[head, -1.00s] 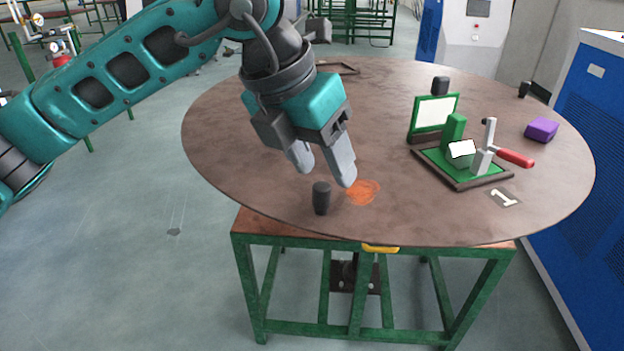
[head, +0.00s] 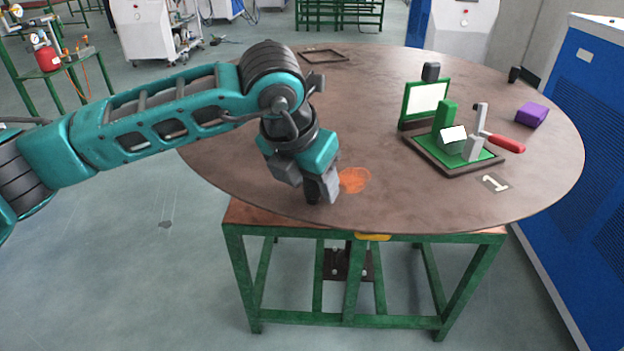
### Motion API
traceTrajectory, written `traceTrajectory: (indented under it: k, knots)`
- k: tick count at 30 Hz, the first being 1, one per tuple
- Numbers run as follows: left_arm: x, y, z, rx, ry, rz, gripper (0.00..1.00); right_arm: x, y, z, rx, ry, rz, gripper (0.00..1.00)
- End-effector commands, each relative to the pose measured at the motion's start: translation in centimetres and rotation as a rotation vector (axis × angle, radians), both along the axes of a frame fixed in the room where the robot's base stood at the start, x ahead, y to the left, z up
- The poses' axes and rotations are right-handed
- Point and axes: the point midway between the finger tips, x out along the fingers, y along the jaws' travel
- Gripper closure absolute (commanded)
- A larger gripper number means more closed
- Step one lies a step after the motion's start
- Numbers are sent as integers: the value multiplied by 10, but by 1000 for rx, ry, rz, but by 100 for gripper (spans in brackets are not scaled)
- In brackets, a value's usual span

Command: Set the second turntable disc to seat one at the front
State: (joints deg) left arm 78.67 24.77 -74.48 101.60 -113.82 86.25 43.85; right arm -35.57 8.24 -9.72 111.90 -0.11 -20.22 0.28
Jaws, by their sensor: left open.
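One large round brown turntable disc (head: 430,205) is in view, on a green stand. A painted "1" (head: 495,183) marks a seat at its right front, beside a green fixture (head: 448,162) with a red-handled clamp (head: 504,143). A short dark peg (head: 312,198) stands at the disc's front-left edge, mostly hidden by my left gripper (head: 321,192). That gripper is open and points down at the peg, its fingers beside or around it; I cannot tell whether they touch. My right gripper is out of view.
An orange patch (head: 354,180) lies right of the gripper. A purple block (head: 531,115), dark pegs (head: 431,72) and a dark frame (head: 323,56) are on the disc. A blue cabinet (head: 575,150) stands close at right. The disc's middle is clear.

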Motion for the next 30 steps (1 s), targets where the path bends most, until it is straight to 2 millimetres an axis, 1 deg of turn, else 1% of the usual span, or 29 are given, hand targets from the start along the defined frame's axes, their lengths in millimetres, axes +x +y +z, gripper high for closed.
traceTrajectory:
  k: [3, 11, 28, 30]
  knots:
    - [1, -1, -5, 1, 1, -1, 44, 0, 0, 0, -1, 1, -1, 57]
    - [2, -1, -5, 0, 0, -1, 45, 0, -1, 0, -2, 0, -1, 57]
    - [2, -1, -4, 0, 0, -1, 100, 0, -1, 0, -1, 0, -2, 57]
    - [2, -1, -4, 0, 0, -1, 100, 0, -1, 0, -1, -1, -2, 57]
